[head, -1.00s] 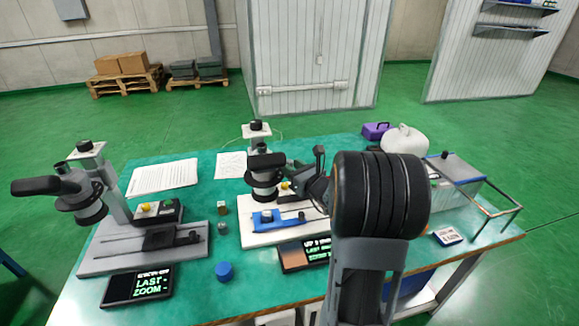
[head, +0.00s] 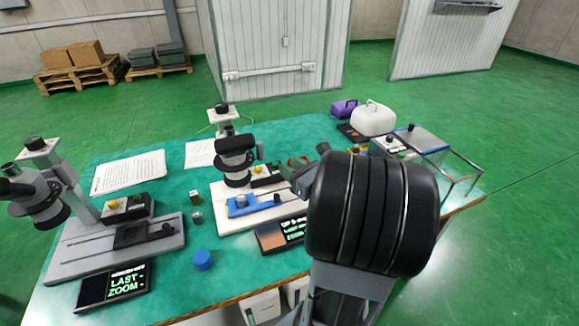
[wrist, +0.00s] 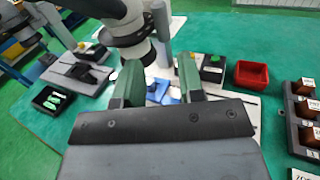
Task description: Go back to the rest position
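My gripper (wrist: 160,82) is open in the wrist view, with its two green fingers apart and nothing held between them. Beyond the fingers are a white-based microscope (head: 236,165) and its blue slide holder (head: 252,205); the holder also shows in the wrist view (wrist: 158,92). In the head view my dark arm joint covers the right middle of the table, and most of my gripper is hidden or hard to make out behind it.
The green table (head: 160,235) also carries a grey-based microscope (head: 70,250), displays (head: 115,285), a blue cap (head: 203,260), papers (head: 130,172), a white case (head: 373,118) and a wire-framed box (head: 418,145). A red tray (wrist: 251,75) and sample blocks (wrist: 307,108) show in the wrist view. Open floor lies behind.

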